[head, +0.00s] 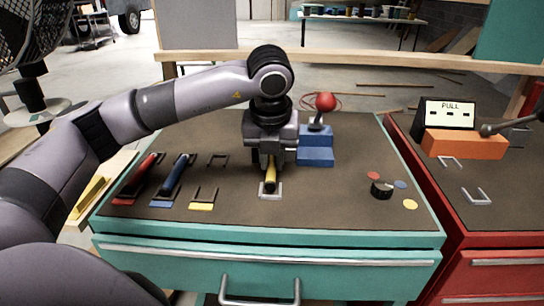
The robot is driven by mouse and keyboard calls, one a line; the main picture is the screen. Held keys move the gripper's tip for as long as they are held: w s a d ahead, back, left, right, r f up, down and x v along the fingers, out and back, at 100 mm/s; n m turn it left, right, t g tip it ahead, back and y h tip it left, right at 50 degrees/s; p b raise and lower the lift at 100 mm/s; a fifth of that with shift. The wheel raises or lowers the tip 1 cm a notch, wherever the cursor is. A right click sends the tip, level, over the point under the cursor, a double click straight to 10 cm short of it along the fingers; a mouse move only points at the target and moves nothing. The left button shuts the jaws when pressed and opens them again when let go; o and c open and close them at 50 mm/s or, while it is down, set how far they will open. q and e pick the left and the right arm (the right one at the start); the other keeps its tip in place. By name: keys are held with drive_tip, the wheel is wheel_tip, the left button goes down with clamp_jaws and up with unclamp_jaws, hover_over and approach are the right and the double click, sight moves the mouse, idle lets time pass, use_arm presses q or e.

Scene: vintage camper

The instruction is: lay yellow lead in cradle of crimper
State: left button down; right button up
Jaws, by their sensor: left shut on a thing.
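The yellow lead (270,181) is between the fingers of my left gripper (270,167), pointing toward the front of the teal bench. Its near end shows just above or at a light grey U-shaped bracket (271,195); I cannot tell whether they touch. The gripper hides its far end. The blue stepped block (316,156) with a red ball knob (325,102), which looks like the crimper, stands just right of and behind my gripper. Its cradle cannot be made out clearly. My right gripper is not in view.
A red lead (142,173) and a blue lead (176,173) lie at the left. An empty yellow-marked holder (203,201) is near them. A black round part (381,188) and coloured discs lie at the right. An orange block (464,144) stands on the red bench.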

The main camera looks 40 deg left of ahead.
use_arm(q)
drive_tip(key=shift+f+b, duration=0.4)
drive_tip(key=shift+f, duration=0.15)
drive_tip(key=c, duration=1)
unclamp_jaws()
drive_tip(key=shift+o, duration=0.2)
drive_tip(key=shift+d+r, duration=0.1)
drive_tip(key=shift+r, duration=0.3)
drive_tip(key=v, duration=0.6)
drive_tip(key=shift+s+r, duration=0.15)
drive_tip(key=shift+r, duration=0.05)
